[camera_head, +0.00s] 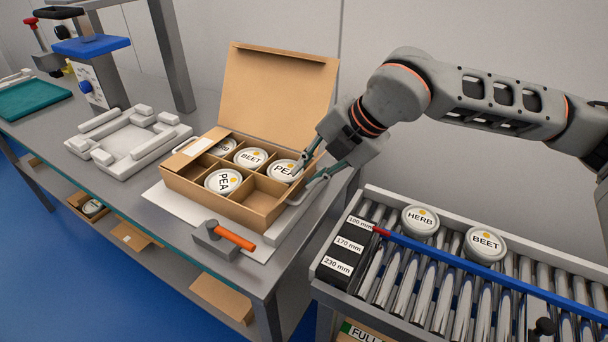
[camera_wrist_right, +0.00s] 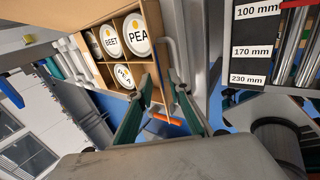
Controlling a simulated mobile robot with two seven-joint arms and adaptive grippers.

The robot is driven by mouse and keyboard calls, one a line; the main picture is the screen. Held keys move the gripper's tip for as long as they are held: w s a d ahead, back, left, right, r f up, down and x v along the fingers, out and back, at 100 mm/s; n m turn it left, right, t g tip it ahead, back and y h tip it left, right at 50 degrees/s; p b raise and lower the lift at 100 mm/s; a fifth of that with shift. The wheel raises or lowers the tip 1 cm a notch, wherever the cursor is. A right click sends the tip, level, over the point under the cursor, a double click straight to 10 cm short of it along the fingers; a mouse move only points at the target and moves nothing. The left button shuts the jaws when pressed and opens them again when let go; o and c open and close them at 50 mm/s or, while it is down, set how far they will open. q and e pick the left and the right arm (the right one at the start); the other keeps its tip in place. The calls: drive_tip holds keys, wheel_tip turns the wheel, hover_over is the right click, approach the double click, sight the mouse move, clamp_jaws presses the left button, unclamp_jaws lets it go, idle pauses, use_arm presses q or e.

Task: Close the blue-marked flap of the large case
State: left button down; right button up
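The large case (camera_head: 232,205) is an open cardboard box with dividers on the table. Its big back flap (camera_head: 278,90) stands up, leaning back. Inside are two PEA tubs (camera_head: 224,181), a BEET tub (camera_head: 251,158) and a partly covered tub ending in RB. The front right compartment is empty. My right gripper (camera_head: 302,173) is open and empty at the case's right end, fingers close to its rim. The case also shows in the right wrist view (camera_wrist_right: 100,72). My left gripper is not in view.
A white fixture (camera_head: 128,140) and a stand with a blue plate (camera_head: 91,45) are left. A roller conveyor (camera_head: 430,284) with two tubs is right.

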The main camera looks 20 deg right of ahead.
drive_tip(key=shift+x, duration=0.95)
drive_tip(key=shift+r, duration=0.1)
clamp_jaws()
